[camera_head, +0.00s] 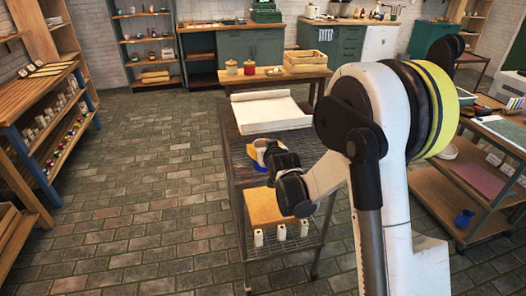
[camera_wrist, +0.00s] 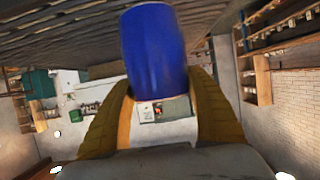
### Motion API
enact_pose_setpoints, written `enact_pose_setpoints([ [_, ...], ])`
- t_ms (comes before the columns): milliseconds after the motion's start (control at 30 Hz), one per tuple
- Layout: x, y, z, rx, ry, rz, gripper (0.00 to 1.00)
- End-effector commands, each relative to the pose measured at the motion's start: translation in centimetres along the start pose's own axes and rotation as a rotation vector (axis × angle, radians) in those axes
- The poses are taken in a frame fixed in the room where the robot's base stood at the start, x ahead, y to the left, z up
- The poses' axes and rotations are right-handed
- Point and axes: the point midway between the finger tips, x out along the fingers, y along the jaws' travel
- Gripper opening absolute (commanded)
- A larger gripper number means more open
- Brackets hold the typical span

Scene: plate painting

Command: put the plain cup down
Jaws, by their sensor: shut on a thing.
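A plain blue cup (camera_wrist: 155,52) fills the top middle of the wrist view, between the two yellow finger pads of my gripper (camera_wrist: 161,85). My gripper is shut on it. In the head view the gripper (camera_head: 262,156) is over the dark wire-topped cart (camera_head: 232,150), near its middle, and only a small blue part of the cup (camera_head: 262,168) shows below the fingers. Whether the cup touches the cart top cannot be told. The rest of the cup is hidden by the gripper.
The lower shelf holds a yellow-orange board (camera_head: 266,207) and 3 small white items (camera_head: 281,232). A wooden table (camera_head: 275,77) with canisters and a crate stands behind. Brick floor (camera_head: 150,190) is clear on the left.

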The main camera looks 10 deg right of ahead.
Motion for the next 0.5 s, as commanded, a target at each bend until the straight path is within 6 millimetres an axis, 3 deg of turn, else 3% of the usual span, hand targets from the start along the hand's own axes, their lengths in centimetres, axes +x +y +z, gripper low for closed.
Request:
enact_pose_setpoints([
  [300,0.09,0.02,0.24,0.000,0.001,0.000,0.23],
  [333,0.07,0.02,0.22,0.000,0.000,0.000,0.70],
  [400,0.05,0.02,0.15,0.000,0.000,0.000,0.86],
  [500,0.04,0.02,0.13,0.000,0.000,0.000,0.86],
])
